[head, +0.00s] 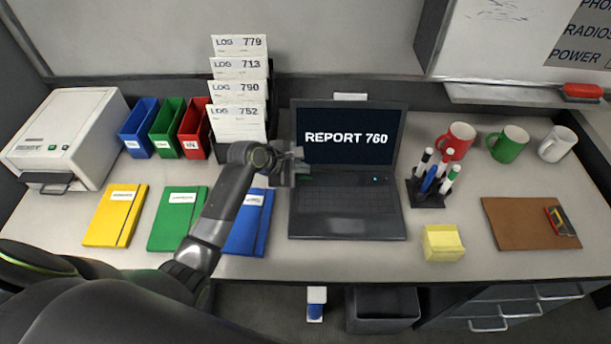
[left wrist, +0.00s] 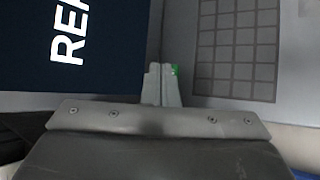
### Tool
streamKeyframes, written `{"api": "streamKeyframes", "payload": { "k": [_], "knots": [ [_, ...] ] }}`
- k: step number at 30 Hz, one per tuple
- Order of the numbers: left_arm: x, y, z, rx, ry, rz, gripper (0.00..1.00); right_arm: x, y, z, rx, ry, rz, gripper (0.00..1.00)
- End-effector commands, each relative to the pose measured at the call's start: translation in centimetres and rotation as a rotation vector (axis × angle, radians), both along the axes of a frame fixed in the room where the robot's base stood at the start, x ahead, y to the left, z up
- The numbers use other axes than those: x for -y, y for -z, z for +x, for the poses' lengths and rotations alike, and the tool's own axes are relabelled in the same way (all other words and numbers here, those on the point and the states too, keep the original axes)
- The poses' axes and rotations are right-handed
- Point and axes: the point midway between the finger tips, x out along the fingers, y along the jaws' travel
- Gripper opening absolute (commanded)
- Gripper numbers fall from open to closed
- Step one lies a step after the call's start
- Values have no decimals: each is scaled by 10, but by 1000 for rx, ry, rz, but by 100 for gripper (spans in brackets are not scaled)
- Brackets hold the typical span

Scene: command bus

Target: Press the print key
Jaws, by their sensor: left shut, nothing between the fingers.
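An open laptop stands on the desk; its dark screen (head: 349,137) reads "REPORT 760" and its keyboard (head: 335,199) faces me. My left gripper (head: 301,163) is shut and empty at the laptop's left side, near the hinge. In the left wrist view the shut fingertips (left wrist: 160,74) lie between the screen (left wrist: 95,45) and the keyboard (left wrist: 236,48). A small green key (left wrist: 175,70) shows partly behind them; I cannot tell whether they touch it. No print label is readable. A small blue-lit spot (head: 375,180) shows at the right above the keyboard. My right gripper is out of view.
A printer (head: 72,135) stands at the far left. A blue notebook (head: 250,222) lies left of the laptop, below my left arm. A pen holder (head: 425,194) and yellow sticky notes (head: 442,243) stand to the right. Log cards (head: 238,122) stand behind the gripper.

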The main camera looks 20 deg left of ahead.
Motion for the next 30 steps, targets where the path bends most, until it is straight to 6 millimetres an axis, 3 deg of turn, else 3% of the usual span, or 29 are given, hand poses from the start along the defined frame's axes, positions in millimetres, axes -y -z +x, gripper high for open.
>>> {"api": "streamKeyframes", "payload": {
  "k": [30],
  "knots": [
    [0,8,0,0,0,0,0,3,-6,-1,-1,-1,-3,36]
  ]
}}
